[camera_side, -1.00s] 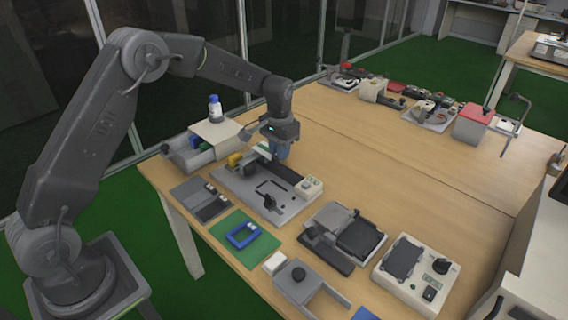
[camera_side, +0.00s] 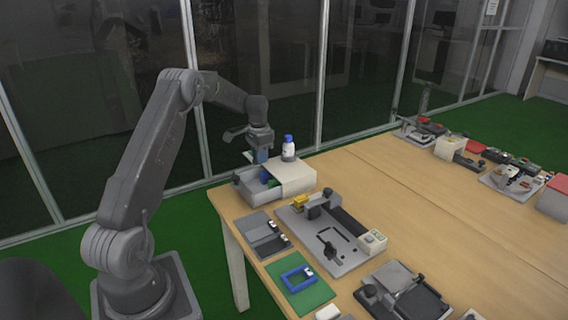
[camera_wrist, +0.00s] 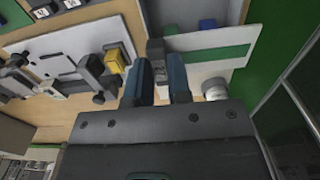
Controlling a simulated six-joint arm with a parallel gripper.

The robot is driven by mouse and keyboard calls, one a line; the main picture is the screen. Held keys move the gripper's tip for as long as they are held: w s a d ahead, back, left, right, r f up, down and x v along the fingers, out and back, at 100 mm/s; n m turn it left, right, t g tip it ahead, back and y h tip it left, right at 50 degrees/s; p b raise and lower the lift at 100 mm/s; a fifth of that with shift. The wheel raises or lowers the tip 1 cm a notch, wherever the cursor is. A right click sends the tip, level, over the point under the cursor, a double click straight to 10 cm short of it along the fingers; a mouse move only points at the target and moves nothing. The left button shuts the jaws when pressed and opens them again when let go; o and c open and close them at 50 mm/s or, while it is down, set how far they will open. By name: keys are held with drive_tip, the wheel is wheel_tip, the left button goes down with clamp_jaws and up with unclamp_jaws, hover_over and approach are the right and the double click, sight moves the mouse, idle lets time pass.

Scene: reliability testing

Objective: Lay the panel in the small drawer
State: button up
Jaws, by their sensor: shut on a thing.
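My gripper (camera_side: 262,156) is shut on the panel, above the small drawer (camera_side: 249,192). In the wrist view the panel (camera_wrist: 232,41) is a pale plate with a green stripe, beside the blue fingertips (camera_wrist: 160,75). A small dark grey block sits between the fingers at the panel's edge. In the side view only a pale bit of the panel (camera_side: 248,156) shows. The grey drawer is pulled out of its white housing (camera_side: 293,178) and holds blue and green pieces. The panel covers part of the drawer in the wrist view.
A blue-capped bottle (camera_side: 288,147) stands on the housing, close to the right of my gripper. A grey fixture plate (camera_side: 322,246) with a yellow block (camera_side: 301,201) lies in front. A green mat (camera_side: 303,294) with a blue frame (camera_side: 297,277) is nearer. Bare tabletop lies to the right.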

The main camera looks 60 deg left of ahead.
sight(255, 164)
drive_tip(key=shift+s+a, duration=0.55)
drive_tip(key=shift+a, duration=0.25)
wheel_tip(255, 164, down, 4)
drive_tip(key=shift+r, duration=0.1)
drive_tip(key=shift+f, duration=2.85)
drive_tip(key=shift+f, duration=2.65)
drive_tip(key=o, duration=0.9)
